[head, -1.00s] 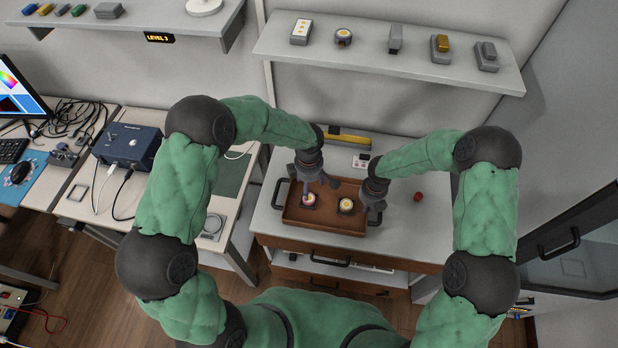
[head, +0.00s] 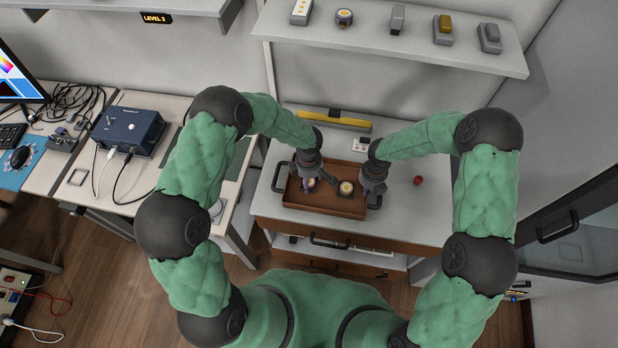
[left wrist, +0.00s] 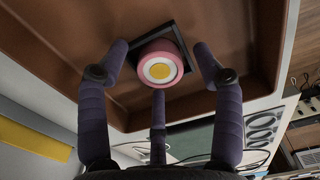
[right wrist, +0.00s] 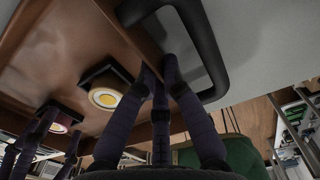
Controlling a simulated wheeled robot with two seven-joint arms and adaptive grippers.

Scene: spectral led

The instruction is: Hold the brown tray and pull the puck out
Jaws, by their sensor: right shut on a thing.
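The brown tray (head: 325,207) lies on the grey cabinet top and has a black handle at each end. A pink puck with a white and yellow face (left wrist: 160,65) sits in a dark square holder in the tray's left part; in the head view it is partly hidden by my gripper. My left gripper (head: 311,184) points down over that puck, its three fingers (left wrist: 159,66) spread around it, apart from it. A second, pale puck with a yellow centre (head: 346,188) sits in another dark holder to the right. My right gripper (right wrist: 158,75) is shut on the tray's right wall, beside the right handle (right wrist: 205,55).
A small red object (head: 417,180) lies right of the tray. A yellow-and-dark bar (head: 340,120) and a small white block (head: 360,144) are behind it. A wall shelf (head: 400,38) with several devices hangs above. The cabinet top right of the tray is mostly clear.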

